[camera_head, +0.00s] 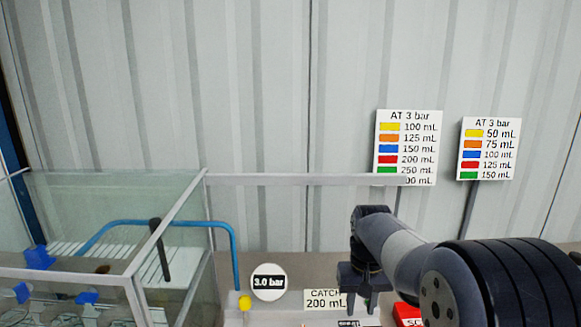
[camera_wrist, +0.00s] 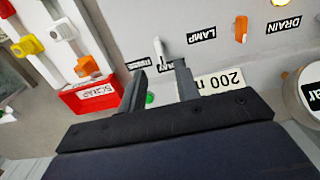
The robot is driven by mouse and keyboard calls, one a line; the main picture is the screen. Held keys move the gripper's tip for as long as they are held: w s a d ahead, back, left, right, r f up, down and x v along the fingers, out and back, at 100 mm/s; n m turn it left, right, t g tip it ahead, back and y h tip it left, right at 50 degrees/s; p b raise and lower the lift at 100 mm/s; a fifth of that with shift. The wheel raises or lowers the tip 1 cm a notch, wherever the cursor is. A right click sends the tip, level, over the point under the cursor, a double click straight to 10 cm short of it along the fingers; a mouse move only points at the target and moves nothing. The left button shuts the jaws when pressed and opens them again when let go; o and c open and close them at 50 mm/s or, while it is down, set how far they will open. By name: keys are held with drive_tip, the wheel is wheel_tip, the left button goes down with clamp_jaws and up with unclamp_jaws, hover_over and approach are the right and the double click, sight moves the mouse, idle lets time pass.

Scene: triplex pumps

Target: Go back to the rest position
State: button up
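My gripper (camera_head: 360,298) is low in the head view, pointing down in front of the panel, beside the "CATCH 200 mL" sign (camera_head: 323,300). My arm reaches in from the lower right. In the wrist view my gripper (camera_wrist: 161,80) has its two fingers apart with nothing held between them. A green button (camera_wrist: 149,98) on the panel shows through the gap, beyond the fingers. I cannot tell how far the fingertips are from the panel.
A red scrap box (camera_wrist: 92,95) stands left of the fingers, near a rack of coloured fittings (camera_wrist: 63,30). A white switch (camera_wrist: 161,50) and an orange lever (camera_wrist: 240,28) stick up from the panel. A glass-walled tank (camera_head: 165,245) and 3.0 bar gauge (camera_head: 268,270) are left.

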wheel_tip(320, 180, down, 7)
drive_tip(key=shift+f, duration=0.1)
drive_tip(key=m, duration=1)
drive_tip(key=shift+b, duration=0.35)
drive_tip(key=shift+r, duration=0.2)
